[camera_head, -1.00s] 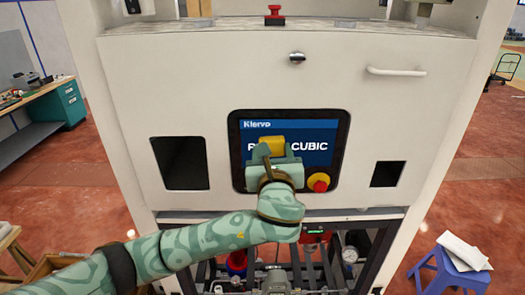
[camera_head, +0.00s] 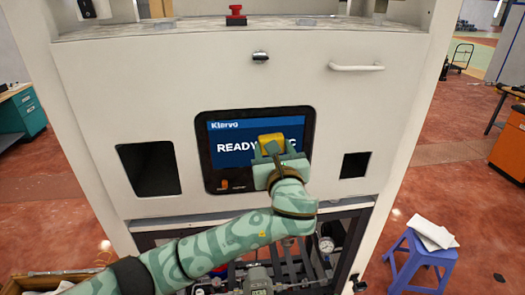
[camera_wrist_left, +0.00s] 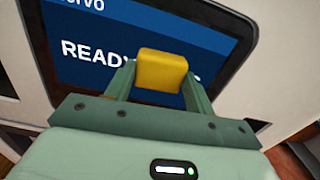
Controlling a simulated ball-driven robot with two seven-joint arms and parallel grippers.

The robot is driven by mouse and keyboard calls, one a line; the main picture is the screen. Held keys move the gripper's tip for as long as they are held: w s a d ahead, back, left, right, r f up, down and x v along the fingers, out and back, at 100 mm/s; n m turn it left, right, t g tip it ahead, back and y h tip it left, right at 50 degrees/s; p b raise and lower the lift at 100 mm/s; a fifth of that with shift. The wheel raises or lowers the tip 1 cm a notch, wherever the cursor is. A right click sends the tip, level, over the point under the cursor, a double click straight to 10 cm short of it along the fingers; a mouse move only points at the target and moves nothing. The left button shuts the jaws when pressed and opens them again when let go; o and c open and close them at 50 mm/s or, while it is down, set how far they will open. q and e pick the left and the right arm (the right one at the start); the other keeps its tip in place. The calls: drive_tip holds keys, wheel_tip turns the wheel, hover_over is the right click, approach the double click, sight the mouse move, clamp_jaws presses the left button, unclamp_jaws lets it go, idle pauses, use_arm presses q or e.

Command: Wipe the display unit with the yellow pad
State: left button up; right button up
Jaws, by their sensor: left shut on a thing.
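The display unit (camera_head: 234,148) is a dark-framed screen with a blue picture reading "READY", set in the white front panel of the machine. My left gripper (camera_head: 272,151) is shut on the yellow pad (camera_head: 271,141) and holds it at the right part of the screen, over the end of the text. In the left wrist view the pad (camera_wrist_left: 162,69) sits between the two fingers (camera_wrist_left: 160,85), in front of the display (camera_wrist_left: 90,45). I cannot tell whether the pad touches the glass. The lower right corner of the display is hidden behind the gripper. My right gripper is not in view.
Square openings flank the display at left (camera_head: 149,167) and right (camera_head: 354,165). A handle (camera_head: 356,67) sits at upper right and a red button (camera_head: 236,15) on top. A blue stool (camera_head: 420,257) with a white cloth stands at right. Pipes and gauges lie below the panel.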

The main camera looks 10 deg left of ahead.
use_arm(q)
drive_tip(key=shift+s+a+p, duration=0.2)
drive_tip(key=shift+s+a, duration=0.3)
drive_tip(key=shift+a, duration=1.3)
drive_tip(key=shift+s+a+p, duration=0.15)
drive_tip(key=shift+s+a, duration=0.4)
drive_tip(key=shift+a, duration=1.2)
drive_tip(key=shift+s+a+p, duration=0.2)
drive_tip(key=shift+s+a, duration=0.3)
drive_tip(key=shift+a, duration=1.3)
drive_tip(key=shift+d, duration=0.1)
drive_tip(key=shift+s+d, duration=0.1)
drive_tip(key=shift+v, duration=2.85)
drive_tip(key=shift+s, duration=0.1)
